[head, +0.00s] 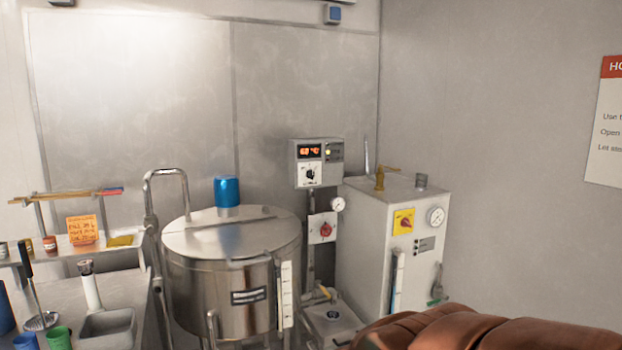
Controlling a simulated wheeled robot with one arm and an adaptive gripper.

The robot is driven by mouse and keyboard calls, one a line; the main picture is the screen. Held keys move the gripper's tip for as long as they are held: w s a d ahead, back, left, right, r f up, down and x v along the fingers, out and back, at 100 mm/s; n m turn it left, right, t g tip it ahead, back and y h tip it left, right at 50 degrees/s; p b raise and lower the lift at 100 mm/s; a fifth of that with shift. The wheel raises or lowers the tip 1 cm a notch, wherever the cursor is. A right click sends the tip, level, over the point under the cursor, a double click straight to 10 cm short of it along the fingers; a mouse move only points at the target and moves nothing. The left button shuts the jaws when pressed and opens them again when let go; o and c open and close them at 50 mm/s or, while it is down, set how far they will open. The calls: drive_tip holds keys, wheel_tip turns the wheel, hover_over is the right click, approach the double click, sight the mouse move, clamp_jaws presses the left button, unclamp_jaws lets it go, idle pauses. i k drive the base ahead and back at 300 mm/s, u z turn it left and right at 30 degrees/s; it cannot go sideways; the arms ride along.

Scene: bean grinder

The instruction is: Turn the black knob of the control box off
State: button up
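The grey control box (318,164) is mounted on a post behind and to the right of the steel kettle. Its orange display is lit and seems to read 60 °C, and a small yellow lamp beside it glows. The black knob (311,174) sits on a white dial on the front of the box, below the display. The knob is too small to read its pointer setting surely. My gripper is not in this view, so its state and its distance from the knob are not shown.
A red knob (326,230) is below the box. A white cabinet (375,265) stands right. A brown leather-like shape (490,333) covers the lower right.

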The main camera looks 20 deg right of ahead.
sight(310, 174)
drive_tip(key=u, duration=0.1)
drive_tip(key=k, duration=0.4)
drive_tip(key=z, duration=1.05)
drive_tip(key=i, duration=1.55)
drive_tip(key=u, duration=0.3)
